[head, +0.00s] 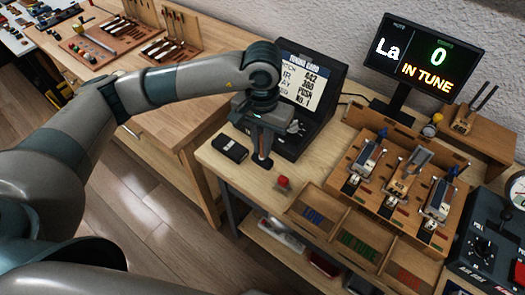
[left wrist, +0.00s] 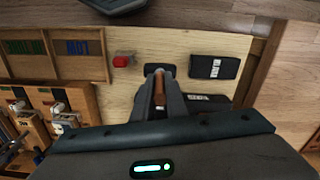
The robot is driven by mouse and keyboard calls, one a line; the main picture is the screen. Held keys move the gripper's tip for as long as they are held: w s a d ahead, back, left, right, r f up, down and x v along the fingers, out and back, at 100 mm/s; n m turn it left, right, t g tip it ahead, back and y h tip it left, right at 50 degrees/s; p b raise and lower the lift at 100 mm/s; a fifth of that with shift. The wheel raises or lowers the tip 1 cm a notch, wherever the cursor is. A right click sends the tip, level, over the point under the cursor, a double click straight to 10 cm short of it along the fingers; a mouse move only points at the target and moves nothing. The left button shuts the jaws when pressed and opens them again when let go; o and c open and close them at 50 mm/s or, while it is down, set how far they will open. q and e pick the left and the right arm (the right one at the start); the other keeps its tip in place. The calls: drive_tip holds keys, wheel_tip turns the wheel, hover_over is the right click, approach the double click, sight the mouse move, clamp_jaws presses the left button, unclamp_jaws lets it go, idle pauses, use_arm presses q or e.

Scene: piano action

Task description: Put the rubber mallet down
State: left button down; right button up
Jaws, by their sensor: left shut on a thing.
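My left gripper (head: 266,132) is shut on the rubber mallet, above the left part of the light wooden bench. The mallet's dark head (head: 262,161) shows below the fingers in the head view, close over the bench top; I cannot tell if it touches. In the left wrist view the brown handle (left wrist: 160,98) is between the fingers (left wrist: 160,88), with the dark head (left wrist: 159,70) beyond. The fingers hide most of the handle. My right gripper is not in view.
A black box (head: 229,149) lies left of the mallet, a red button (head: 283,182) right of it. The tuning card screen (head: 305,80) stands behind. Compartments labelled LOW, IN TUNE (head: 357,243) and a third lie right, before the wooden action stand (head: 370,205). Bare bench (head: 232,173) lies in front.

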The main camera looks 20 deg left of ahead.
sight(262, 158)
use_arm(q)
drive_tip(key=shift+f+p, duration=1)
drive_tip(key=shift+f, duration=0.95)
drive_tip(key=shift+f, duration=0.2)
drive_tip(key=c, duration=1.8)
unclamp_jaws()
drive_tip(key=shift+o, duration=0.2)
drive_tip(key=shift+r, duration=0.15)
